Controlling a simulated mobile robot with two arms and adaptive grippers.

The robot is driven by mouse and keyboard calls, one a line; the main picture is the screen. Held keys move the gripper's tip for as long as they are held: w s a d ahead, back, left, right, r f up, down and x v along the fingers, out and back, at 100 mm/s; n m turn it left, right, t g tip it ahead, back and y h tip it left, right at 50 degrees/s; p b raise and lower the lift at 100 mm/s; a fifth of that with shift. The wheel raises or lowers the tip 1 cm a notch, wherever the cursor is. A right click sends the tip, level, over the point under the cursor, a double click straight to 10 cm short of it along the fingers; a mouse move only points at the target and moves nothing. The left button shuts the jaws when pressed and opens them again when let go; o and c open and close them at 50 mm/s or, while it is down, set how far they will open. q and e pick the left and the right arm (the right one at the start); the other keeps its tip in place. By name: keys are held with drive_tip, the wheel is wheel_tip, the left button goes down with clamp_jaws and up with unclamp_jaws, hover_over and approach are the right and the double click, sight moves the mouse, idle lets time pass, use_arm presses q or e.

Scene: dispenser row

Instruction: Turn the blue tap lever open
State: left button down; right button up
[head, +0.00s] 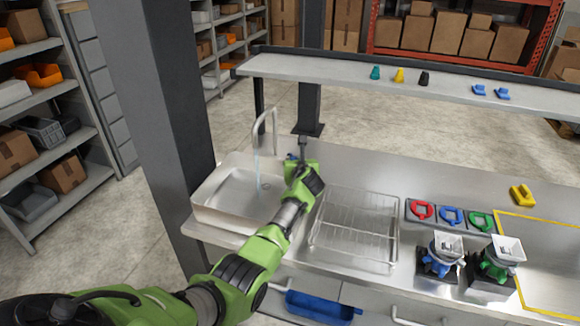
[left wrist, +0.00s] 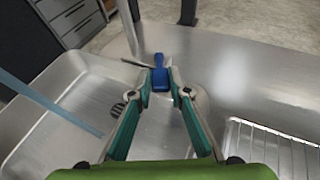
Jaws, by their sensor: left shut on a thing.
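The blue tap lever (left wrist: 159,76) shows in the left wrist view at the far edge of the sink. My left gripper (left wrist: 160,90) has its fingertips closed around it. In the head view the left gripper (head: 303,150) is behind the sink's right rear corner, and the lever is mostly hidden there. The grey tap spout (head: 266,113) arches over the steel sink (head: 216,198). A pale blue water stream (head: 257,172) runs from it into the basin and also shows in the left wrist view (left wrist: 50,105). My right gripper is out of view.
A wire drying rack (head: 356,222) stands right of the sink. Two dispensers (head: 438,262) and coloured handles (head: 451,214) are farther right. A raised shelf (head: 345,72) with small coloured pieces runs behind. A grey post (head: 160,110) stands at left.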

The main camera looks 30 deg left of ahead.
use_arm(q)
drive_tip(key=shift+a+r, duration=0.1)
drive_tip(key=c, duration=1.9)
unclamp_jaws()
drive_tip(key=shift+a, duration=0.1)
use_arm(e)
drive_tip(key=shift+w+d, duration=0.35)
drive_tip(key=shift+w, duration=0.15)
use_arm(q)
drive_tip(key=shift+v, duration=5.95)
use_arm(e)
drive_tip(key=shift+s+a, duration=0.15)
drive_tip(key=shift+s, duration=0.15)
use_arm(q)
drive_tip(key=shift+s, duration=0.1)
